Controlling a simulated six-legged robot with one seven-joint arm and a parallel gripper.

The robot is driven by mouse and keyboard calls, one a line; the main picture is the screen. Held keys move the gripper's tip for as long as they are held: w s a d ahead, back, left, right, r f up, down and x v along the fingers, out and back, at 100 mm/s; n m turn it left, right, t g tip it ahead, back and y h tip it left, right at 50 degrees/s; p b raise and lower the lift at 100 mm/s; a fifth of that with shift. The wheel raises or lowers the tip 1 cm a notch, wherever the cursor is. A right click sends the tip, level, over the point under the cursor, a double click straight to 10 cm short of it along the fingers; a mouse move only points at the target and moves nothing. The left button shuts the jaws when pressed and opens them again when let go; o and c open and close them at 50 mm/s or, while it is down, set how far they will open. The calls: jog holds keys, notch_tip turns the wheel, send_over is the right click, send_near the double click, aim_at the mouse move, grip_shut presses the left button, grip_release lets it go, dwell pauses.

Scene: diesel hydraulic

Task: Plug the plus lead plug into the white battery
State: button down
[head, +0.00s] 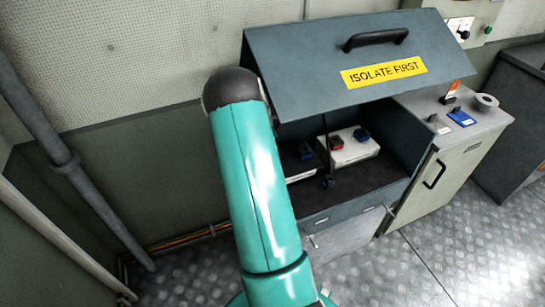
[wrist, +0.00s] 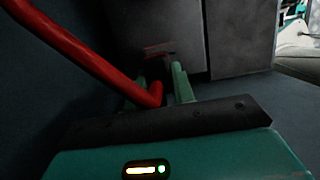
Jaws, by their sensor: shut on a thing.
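The white battery (head: 362,153) sits in the open grey box in the head view, with a red terminal (head: 336,142) at left and a blue one (head: 361,134) at right. My gripper (wrist: 157,80) shows in the wrist view, its teal fingers shut around a dark piece with a reddish top, which looks like the plus lead plug (wrist: 155,62). The thick red lead (wrist: 85,55) runs from it to the upper left. In the head view the gripper and plug are hidden behind my teal arm. The wrist view is dark, and the white battery cannot be made out there.
The box's raised lid (head: 310,65) carries a yellow label and overhangs the batteries. A dark battery (head: 297,160) stands left of the white one, partly behind my arm. A small dark-blue plug (head: 328,182) is in front of the white battery. A cabinet (head: 455,170) stands at right.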

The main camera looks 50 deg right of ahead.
jog(key=shift+r, duration=0.15)
jog(key=shift+s+d+v, duration=0.1)
jog(key=shift+d+v, duration=0.1)
jog(key=shift+v, duration=0.7)
jog(key=shift+s+d+v, duration=0.1)
jog(key=shift+d+v, duration=0.1)
jog(key=shift+v, duration=0.75)
jog(key=shift+d+r, duration=0.1)
jog(key=shift+r, duration=0.05)
